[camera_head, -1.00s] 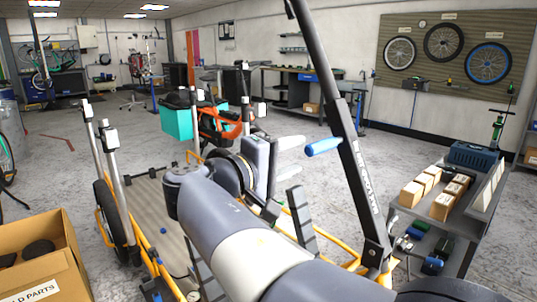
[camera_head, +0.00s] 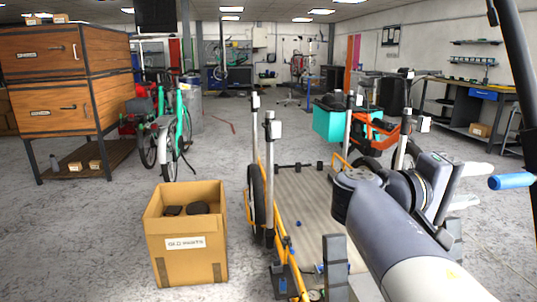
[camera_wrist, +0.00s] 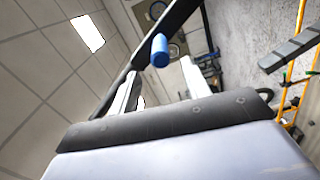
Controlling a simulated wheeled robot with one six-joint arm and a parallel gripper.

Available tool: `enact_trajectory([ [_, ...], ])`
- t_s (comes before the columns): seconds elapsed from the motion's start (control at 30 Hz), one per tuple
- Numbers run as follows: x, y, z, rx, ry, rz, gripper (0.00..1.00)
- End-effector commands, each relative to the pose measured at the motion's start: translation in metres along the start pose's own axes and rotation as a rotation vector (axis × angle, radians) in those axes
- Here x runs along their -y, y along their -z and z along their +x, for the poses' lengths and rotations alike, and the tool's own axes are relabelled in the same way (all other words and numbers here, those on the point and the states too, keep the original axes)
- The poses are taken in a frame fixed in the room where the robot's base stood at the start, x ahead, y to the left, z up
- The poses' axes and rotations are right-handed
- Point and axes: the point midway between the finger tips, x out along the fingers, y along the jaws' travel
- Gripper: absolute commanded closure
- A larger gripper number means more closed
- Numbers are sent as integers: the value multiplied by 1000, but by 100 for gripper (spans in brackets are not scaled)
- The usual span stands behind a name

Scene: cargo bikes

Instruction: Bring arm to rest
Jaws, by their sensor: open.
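My gripper (camera_head: 474,186) is at the right of the head view, at the end of my grey and white arm. Its two pale fingers are spread apart with nothing between them. It also shows in the wrist view (camera_wrist: 158,86), where both fingers point away from the camera. A blue handle (camera_head: 512,181) on a dark bar lies just beyond the fingertips. The handle also shows in the wrist view (camera_wrist: 160,50), beyond the gap between the fingers. Whether the fingers touch it cannot be told.
A cargo bike frame with a flat deck (camera_head: 303,215) and upright posts stands below and left of my arm. A cardboard box (camera_head: 187,262) with dark parts sits on the floor to its left. A wooden drawer cabinet (camera_head: 60,80) stands far left. Floor between them is clear.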

Motion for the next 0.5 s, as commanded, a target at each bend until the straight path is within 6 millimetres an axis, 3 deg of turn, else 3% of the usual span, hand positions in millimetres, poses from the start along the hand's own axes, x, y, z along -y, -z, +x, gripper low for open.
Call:
enact_trajectory([
  [0.5,2,-1,70,4,1,-1,55],
])
